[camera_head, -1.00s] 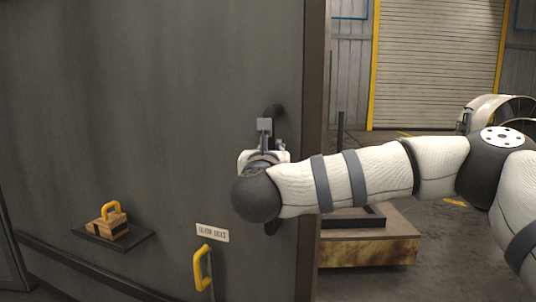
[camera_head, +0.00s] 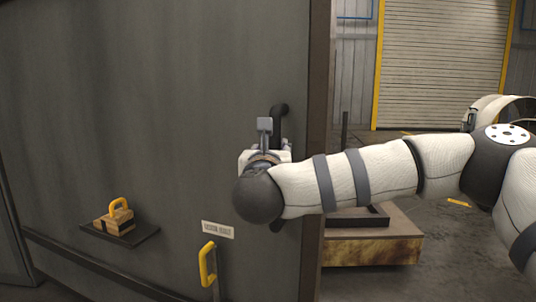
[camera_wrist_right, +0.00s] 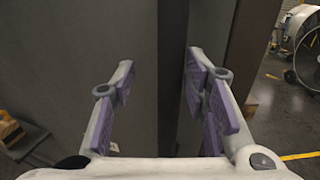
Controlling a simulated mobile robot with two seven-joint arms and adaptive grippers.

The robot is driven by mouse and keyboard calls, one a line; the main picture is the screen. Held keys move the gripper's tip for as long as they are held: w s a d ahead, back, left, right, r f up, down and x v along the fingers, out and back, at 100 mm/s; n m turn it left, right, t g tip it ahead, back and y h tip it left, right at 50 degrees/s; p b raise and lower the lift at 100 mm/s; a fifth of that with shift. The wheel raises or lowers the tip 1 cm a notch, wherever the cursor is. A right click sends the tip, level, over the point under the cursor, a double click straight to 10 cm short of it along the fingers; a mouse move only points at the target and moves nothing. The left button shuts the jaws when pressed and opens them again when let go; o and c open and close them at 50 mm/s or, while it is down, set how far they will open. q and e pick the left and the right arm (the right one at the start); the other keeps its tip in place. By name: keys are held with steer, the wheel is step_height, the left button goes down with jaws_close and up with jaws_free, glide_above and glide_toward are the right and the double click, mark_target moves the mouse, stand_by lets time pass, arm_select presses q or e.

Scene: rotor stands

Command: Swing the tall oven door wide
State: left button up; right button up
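The tall oven door (camera_head: 150,120) is a broad dark grey panel that fills the left of the head view and looks shut. Its dark handle (camera_head: 281,110) stands near the door's right edge; my right wrist hides most of it. My right gripper (camera_head: 265,150) is at the handle, its fingers largely hidden in the head view. In the right wrist view its two purple-padded fingers (camera_wrist_right: 158,78) are apart. A dark upright bar (camera_wrist_right: 172,60), seemingly the handle, shows between them, nearer the right finger; I cannot tell contact. My left gripper is out of view.
A small door shelf (camera_head: 143,235) carries a wooden block with a yellow handle (camera_head: 117,215). A yellow grab handle (camera_head: 207,265) sits below a label plate (camera_head: 218,230). A low wooden platform (camera_head: 375,247) stands right of the oven. Open floor lies farther right.

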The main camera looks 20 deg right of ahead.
steer(key=v, duration=1.1)
steer(key=shift+s, duration=0.4)
steer(key=shift+a, duration=0.15)
